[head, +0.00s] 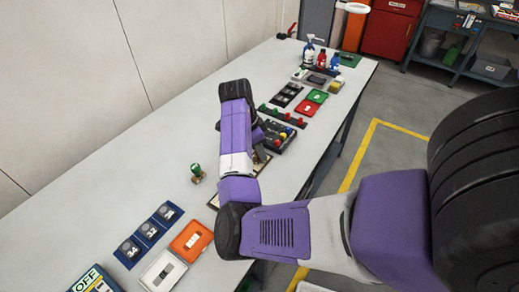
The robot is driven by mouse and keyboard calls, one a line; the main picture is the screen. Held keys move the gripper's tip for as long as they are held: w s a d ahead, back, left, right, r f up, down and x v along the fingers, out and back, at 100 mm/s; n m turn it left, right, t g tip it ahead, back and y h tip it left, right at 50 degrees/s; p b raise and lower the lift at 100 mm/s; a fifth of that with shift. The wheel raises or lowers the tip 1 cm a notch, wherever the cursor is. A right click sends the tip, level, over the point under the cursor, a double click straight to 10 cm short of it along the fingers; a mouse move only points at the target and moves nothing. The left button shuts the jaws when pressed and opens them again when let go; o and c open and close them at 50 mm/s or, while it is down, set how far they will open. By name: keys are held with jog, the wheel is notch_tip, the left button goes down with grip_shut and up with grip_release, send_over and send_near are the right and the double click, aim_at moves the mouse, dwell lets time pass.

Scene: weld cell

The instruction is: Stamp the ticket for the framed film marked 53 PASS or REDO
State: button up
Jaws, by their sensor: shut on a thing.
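My purple and white arm reaches over the long pale bench (105,205). My gripper (259,142) shows only as a dark part past the wrist, mostly hidden by the arm. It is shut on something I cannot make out. A stamp with a green handle (197,172) stands upright on the bench, left of the arm. Blue-framed films (150,230) lie in a row at the front left; the numbers look like 34 and 31, and the third is too small to read. I cannot find a film marked 53. A brown-edged board (213,201) lies partly under the arm.
An orange tray (204,233) and a white tray (147,276) lie at the front. The bench's left side is clear.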

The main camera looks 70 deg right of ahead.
jog(key=shift+f, duration=0.1)
dwell(0.3)
notch_tip(320, 180, up, 5)
jog(key=p, duration=0.4)
jog(key=shift+r+p, duration=0.7)
jog(key=shift+r, duration=0.35)
jog(key=shift+d, duration=0.1)
